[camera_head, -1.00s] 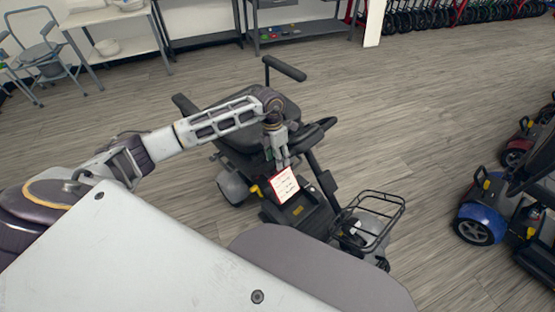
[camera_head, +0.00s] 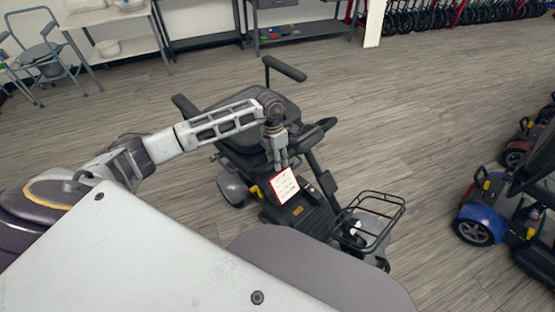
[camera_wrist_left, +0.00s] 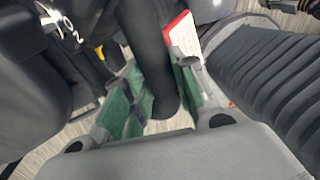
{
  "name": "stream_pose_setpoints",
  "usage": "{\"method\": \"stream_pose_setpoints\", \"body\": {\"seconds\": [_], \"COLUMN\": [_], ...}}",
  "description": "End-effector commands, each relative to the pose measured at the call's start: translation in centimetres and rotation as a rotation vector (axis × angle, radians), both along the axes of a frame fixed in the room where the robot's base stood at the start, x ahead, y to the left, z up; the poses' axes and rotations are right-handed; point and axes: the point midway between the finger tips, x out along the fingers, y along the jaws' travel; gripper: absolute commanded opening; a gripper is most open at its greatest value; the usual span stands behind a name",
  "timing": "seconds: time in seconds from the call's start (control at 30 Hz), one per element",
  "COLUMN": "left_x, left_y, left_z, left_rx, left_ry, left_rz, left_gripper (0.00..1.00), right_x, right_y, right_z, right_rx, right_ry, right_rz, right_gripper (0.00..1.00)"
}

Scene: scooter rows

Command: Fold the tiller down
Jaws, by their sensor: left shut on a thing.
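The black scooter's tiller (camera_head: 325,180) stands tilted back toward the seat, its loop handle (camera_head: 325,124) at the top. My left gripper (camera_head: 281,165) is over the scooter on the seat side of the tiller. In the left wrist view, the green pads of my left gripper (camera_wrist_left: 155,75) are shut on a rounded black bar (camera_wrist_left: 150,45), which looks like a tiller grip. A white card with a red edge (camera_head: 284,187) hangs just below the gripper; it also shows in the wrist view (camera_wrist_left: 183,38). My right gripper is not in view.
The scooter's wire basket (camera_head: 372,208) is at its front, right of the tiller. A blue scooter (camera_head: 483,212) stands farther right. Shelves (camera_head: 112,18) and a walker chair (camera_head: 45,58) are at the back left. Open floor (camera_head: 430,120) lies between.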

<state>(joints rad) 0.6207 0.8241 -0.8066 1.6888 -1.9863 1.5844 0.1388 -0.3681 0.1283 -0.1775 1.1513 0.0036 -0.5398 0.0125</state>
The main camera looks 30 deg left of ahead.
Motion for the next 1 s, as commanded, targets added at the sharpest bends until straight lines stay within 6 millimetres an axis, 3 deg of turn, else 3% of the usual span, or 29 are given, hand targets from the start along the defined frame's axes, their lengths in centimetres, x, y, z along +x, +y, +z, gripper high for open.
{"method": "stream_pose_setpoints", "body": {"seconds": [0.27, 0.63, 0.9, 0.93, 1.0], "left_x": [-0.2, -0.7, -0.7, -0.7, -0.7], "left_y": [-0.7, -2.3, -2.3, -2.3, -2.3], "left_z": [0.8, 2.2, 2.1, 2.1, 2.1], "left_rx": [-0.001, -0.004, -0.004, -0.004, -0.004], "left_ry": [-0.002, -0.003, -0.002, -0.002, -0.002], "left_rz": [-0.001, 0.001, 0.002, 0.002, 0.002], "left_gripper": [0.00, 0.00, 0.00, 0.31, 0.40], "right_x": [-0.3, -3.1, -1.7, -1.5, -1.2], "right_y": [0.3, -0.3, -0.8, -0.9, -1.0], "right_z": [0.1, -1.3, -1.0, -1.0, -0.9], "right_rx": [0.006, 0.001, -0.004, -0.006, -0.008], "right_ry": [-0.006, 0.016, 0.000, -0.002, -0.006], "right_rz": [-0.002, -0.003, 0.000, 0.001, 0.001], "right_gripper": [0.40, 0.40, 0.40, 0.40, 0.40]}}
